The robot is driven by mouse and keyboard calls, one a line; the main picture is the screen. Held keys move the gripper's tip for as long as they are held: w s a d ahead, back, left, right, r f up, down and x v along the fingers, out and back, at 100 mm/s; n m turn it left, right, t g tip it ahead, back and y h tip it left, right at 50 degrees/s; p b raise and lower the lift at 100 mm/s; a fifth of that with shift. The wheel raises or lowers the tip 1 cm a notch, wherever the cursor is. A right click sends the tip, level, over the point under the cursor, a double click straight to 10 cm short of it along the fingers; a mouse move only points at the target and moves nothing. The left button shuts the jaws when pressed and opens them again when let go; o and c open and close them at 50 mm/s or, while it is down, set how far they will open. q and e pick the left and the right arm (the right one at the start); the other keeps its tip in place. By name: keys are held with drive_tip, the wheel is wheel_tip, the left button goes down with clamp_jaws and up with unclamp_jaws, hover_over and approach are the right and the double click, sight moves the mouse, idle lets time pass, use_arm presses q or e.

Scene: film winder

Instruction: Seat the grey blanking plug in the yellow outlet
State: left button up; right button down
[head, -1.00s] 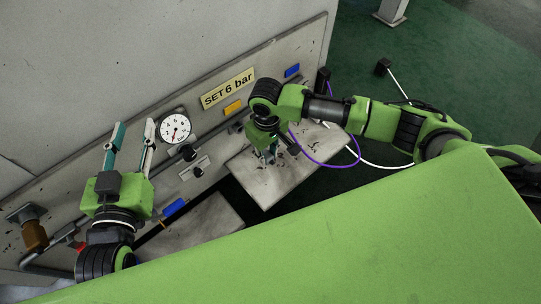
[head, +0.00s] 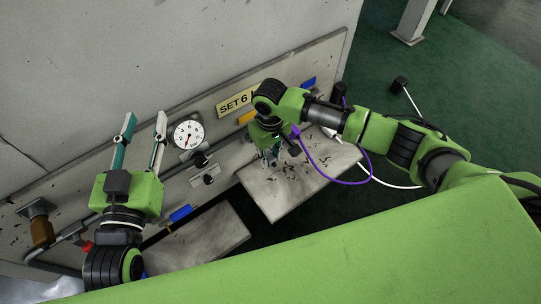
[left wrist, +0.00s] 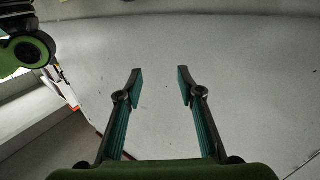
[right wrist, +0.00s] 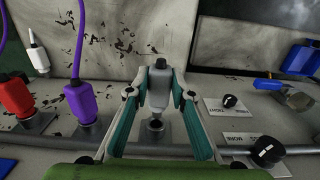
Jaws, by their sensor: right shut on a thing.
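My right gripper (right wrist: 160,86) is shut on the grey blanking plug (right wrist: 158,90). In the right wrist view the plug points toward a grey socket with a dark round hole (right wrist: 155,126), and looks just short of it. No yellow shows on that socket.
Purple (right wrist: 80,101) and red (right wrist: 16,97) plugs sit left of the socket, with a white plug (right wrist: 39,58) behind. Black knobs (right wrist: 266,151) and a blue-handled valve (right wrist: 298,97) are to its right. A gauge (head: 188,134) is on the panel; a "SET 6" sign is partly covered.

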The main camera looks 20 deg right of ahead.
drive_tip(key=shift+p, duration=0.65)
use_arm(q)
wheel_tip(320, 180, down, 7)
drive_tip(key=s+a+g+y, duration=0.1)
drive_tip(key=g, duration=0.2)
drive_tip(key=shift+s+a+g, duration=0.15)
drive_tip(key=shift+s+g, duration=0.15)
drive_tip(key=shift+g, duration=0.1)
idle(0.3)
drive_tip(key=shift+f, duration=0.1)
idle(0.4)
use_arm(e)
drive_tip(key=shift+p, duration=0.65)
use_arm(q)
drive_tip(key=s+a+f+g+y, duration=0.1)
drive_tip(key=s+a+f+g, duration=0.1)
drive_tip(key=f, duration=0.3)
drive_tip(key=shift+s+f+g, duration=0.2)
drive_tip(key=shift+s+g, duration=0.4)
drive_tip(key=shift+s, duration=0.25)
use_arm(e)
drive_tip(key=shift+w, duration=0.15)
